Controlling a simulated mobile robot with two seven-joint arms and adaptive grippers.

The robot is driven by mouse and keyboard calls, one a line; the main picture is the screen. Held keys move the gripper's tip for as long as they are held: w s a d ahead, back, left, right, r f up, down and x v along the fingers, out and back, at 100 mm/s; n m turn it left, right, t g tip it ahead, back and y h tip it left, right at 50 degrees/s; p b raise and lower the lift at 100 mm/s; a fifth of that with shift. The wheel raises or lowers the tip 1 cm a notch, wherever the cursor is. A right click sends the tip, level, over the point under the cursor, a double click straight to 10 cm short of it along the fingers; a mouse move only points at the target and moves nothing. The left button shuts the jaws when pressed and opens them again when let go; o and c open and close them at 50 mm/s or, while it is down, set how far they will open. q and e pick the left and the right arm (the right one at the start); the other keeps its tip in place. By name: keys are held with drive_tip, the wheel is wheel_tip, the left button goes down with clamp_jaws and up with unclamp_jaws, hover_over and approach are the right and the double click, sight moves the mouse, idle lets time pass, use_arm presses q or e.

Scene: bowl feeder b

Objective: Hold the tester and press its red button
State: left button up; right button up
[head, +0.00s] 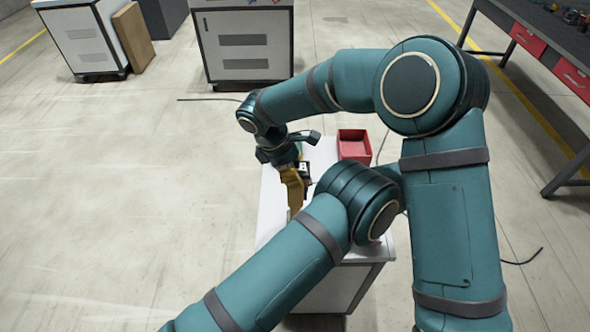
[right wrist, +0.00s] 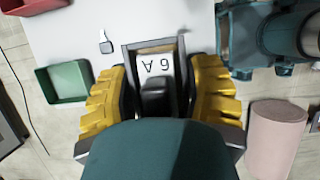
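The tester is a dark-framed box with a white panel marked "6A", upside down in the right wrist view (right wrist: 154,65). It sits between the yellow fingers of my right gripper (right wrist: 156,92), with no clear gap on either side. My right gripper also shows in the head view (head: 292,187), low over the white table (head: 271,205). A teal arm part, apparently my left wrist, is at the upper right of the right wrist view, close to the tester. Its fingers are mostly hidden behind my right gripper. I cannot make out the red button.
A red tray (head: 353,147) stands on the far right part of the white table. A green tray (right wrist: 63,82) and a small white and black item (right wrist: 105,42) show left of the tester. Cabinets (head: 245,43) stand behind. Floor to the left is clear.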

drive_tip(key=c, duration=0.5)
drive_tip(key=o, duration=0.6)
use_arm(q)
drive_tip(key=shift+c, duration=0.3)
use_arm(e)
drive_tip(key=c, duration=0.7)
use_arm(q)
clamp_jaws()
